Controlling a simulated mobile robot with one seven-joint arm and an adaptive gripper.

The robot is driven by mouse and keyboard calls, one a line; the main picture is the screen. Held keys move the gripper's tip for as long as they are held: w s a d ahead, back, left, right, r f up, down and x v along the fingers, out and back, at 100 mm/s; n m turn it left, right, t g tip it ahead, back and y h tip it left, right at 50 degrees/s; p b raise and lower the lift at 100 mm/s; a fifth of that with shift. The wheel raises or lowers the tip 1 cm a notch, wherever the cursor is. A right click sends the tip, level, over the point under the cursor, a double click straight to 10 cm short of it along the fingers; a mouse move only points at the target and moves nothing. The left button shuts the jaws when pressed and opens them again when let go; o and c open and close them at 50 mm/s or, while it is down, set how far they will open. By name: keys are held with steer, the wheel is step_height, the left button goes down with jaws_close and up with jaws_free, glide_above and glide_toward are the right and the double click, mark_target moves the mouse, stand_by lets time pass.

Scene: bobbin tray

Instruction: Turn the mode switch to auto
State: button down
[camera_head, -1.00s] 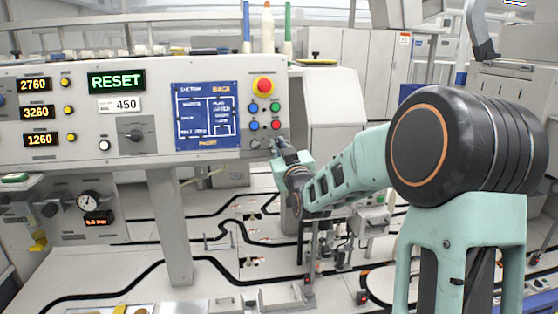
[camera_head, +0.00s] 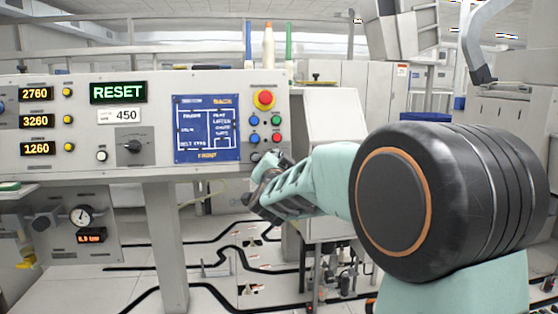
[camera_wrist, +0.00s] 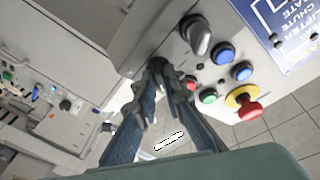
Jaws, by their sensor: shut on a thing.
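The control panel (camera_head: 60,155) fills the left of the head view. My gripper (camera_head: 272,164) is at its lower right corner, below the red button. In the wrist view my gripper's (camera_wrist: 165,70) fingertips are close together at the panel, shut on a small part that they mostly hide. I take this part for the mode switch; I can read no auto mark or pointer on it. A grey rotary knob (camera_wrist: 197,35) stands beside the fingertips, apart from them. Another black rotary knob (camera_head: 133,146) sits on a plate at the panel's middle.
Close to the fingers are a red emergency stop (camera_head: 264,98), blue buttons (camera_wrist: 223,55), a green button (camera_wrist: 208,95) and a red button (camera_wrist: 191,82). A blue screen (camera_head: 206,128) is to their left. A panel leg (camera_head: 168,240) stands below.

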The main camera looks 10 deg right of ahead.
steer(key=shift+m, duration=0.7)
steer(key=shift+m+g+h, duration=0.3)
steer(key=c, duration=2)
jaws_free()
steer(key=v, duration=0.7)
steer(key=shift+s, duration=0.2)
steer(key=shift+a, duration=0.15)
